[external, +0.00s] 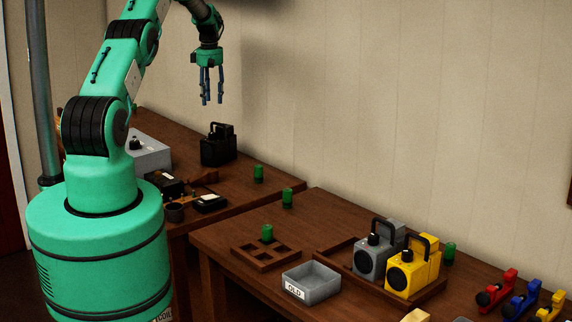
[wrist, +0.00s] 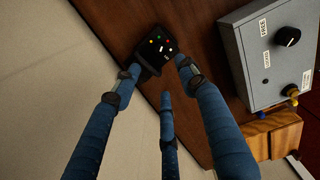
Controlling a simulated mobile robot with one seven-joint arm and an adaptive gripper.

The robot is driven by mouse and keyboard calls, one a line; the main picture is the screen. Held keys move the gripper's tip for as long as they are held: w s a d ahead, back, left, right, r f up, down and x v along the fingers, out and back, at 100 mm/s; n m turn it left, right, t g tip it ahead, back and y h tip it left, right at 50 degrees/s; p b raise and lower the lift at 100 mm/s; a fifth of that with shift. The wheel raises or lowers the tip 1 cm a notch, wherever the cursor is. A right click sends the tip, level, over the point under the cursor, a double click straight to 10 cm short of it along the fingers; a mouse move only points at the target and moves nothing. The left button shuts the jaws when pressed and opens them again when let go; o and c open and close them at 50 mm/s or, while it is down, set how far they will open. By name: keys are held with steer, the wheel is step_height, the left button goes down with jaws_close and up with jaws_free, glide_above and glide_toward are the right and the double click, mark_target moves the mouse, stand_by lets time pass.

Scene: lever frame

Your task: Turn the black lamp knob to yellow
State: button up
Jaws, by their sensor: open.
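The black lamp (external: 217,145) stands on the far table near the wall. The wrist view shows its dark top (wrist: 150,60) with several small coloured dots, red, green and yellowish among them. A small white mark (wrist: 162,48) shows among the dots; I cannot tell which colour the knob points to. My gripper (external: 212,98) is open and empty, pointing down in the air above the lamp. In the wrist view its blue fingers (wrist: 158,75) are spread, with the lamp top beyond their tips. The left finger covers part of the lamp's edge.
A grey box with a black knob (external: 134,142) stands left of the lamp; it also shows in the wrist view (wrist: 262,70). A green cylinder (external: 258,173) stands to the right. Small dark items lie in front. The nearer table holds grey and yellow lamps (external: 410,272).

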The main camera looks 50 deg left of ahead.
mark_target(212, 133)
step_height(212, 133, down, 14)
steer(key=shift+r+p, duration=0.1)
steer(key=shift+p, duration=0.6)
jaws_close()
